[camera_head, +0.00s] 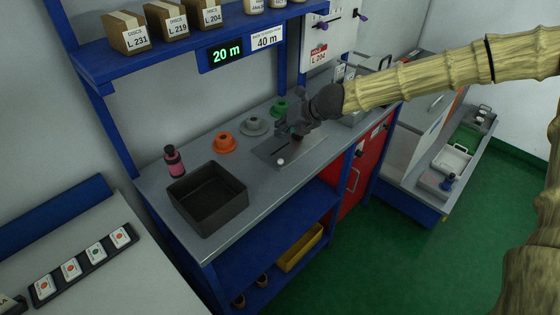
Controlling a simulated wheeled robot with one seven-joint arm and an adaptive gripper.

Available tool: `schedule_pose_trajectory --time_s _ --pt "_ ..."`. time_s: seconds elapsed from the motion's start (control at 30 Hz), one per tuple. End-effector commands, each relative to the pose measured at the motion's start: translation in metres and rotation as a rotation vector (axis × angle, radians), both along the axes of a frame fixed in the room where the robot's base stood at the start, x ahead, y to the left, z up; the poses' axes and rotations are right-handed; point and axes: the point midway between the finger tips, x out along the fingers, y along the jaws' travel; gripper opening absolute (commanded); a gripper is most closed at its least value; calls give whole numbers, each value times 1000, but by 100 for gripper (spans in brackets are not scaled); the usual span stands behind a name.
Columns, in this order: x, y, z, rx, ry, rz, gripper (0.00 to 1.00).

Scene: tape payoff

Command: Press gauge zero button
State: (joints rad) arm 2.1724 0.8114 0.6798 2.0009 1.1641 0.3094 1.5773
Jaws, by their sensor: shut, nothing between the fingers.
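The gauge display (226,53) hangs under the blue shelf and reads "20 m" in green. A label (267,38) beside it reads "40 m". I cannot make out a button marked zero. A small white round knob (281,161) sits on a flat grey metal plate (270,151) on the bench. My gripper (297,135) is shut and empty, reaching in from the right over the back part of this plate, behind and right of the knob. It hides part of the plate and what stands there. I cannot tell whether its tip touches anything.
A black bin (208,196) and a pink bottle (174,160) stand at the bench's left. Orange (225,142), grey (255,125) and green (280,107) discs line the back. Boxes (126,33) stand on the shelf above. The bench front beside the bin is clear.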

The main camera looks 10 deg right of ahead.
Motion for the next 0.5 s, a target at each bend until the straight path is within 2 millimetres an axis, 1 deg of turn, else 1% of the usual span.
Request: schedule_pose_trajectory --time_s 0.03,0.17,0.5 --pt "0 -1 -6 1 0 -1 0" --pt "-1 -2 -18 0 -1 -3 0" --pt "-1 -3 -56 0 -1 -3 0"
